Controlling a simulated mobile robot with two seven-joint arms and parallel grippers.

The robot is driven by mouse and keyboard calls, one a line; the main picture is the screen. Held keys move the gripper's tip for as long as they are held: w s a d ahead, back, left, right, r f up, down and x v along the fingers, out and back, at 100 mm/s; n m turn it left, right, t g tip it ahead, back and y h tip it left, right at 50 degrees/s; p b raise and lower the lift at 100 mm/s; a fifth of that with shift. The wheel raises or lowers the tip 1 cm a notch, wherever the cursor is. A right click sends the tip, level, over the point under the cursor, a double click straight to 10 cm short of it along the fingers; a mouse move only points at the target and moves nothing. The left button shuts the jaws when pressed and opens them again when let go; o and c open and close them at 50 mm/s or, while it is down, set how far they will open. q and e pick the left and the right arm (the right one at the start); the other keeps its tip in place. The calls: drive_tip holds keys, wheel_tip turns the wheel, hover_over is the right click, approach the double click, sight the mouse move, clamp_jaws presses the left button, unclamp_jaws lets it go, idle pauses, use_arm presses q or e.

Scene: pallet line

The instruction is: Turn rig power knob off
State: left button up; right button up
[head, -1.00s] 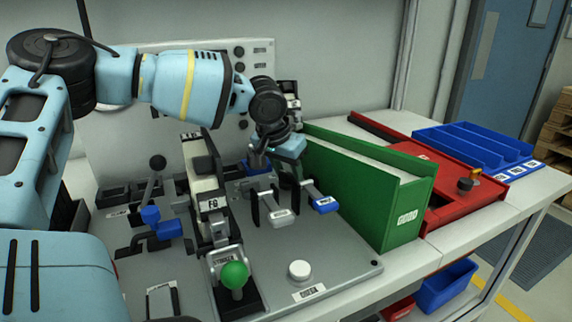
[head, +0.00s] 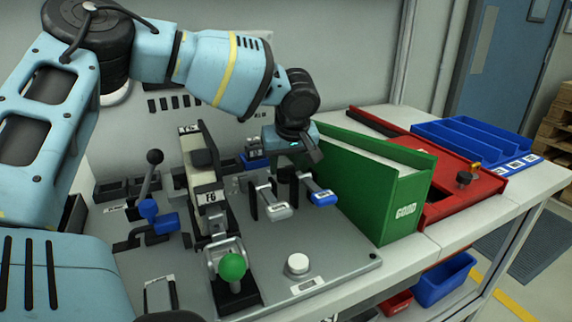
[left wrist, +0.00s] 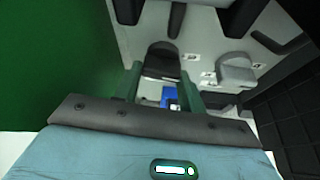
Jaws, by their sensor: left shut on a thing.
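My left gripper (head: 303,162) is low over the right part of the grey rig plate (head: 330,254), close beside the green GOOD bin's left wall (head: 372,195). In the left wrist view its fingers (left wrist: 160,82) are closed about a dark, round-ended part (left wrist: 162,58); I cannot tell for sure that this is the rig power knob. A small blue part (left wrist: 169,96) shows between the fingers. My right gripper is not in view.
A silver lever (head: 275,207) and a blue-handled lever (head: 321,197) stand just below the gripper. A red fixture (head: 457,201) and blue tray (head: 447,136) stand right.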

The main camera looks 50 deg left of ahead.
use_arm(q)
drive_tip(key=shift+n, duration=0.8)
drive_tip(key=shift+r+g, duration=0.1)
drive_tip(key=shift+g, duration=0.2)
drive_tip(key=o, duration=1)
drive_tip(key=shift+p+v, duration=0.4)
drive_tip(key=shift+v, duration=3.45)
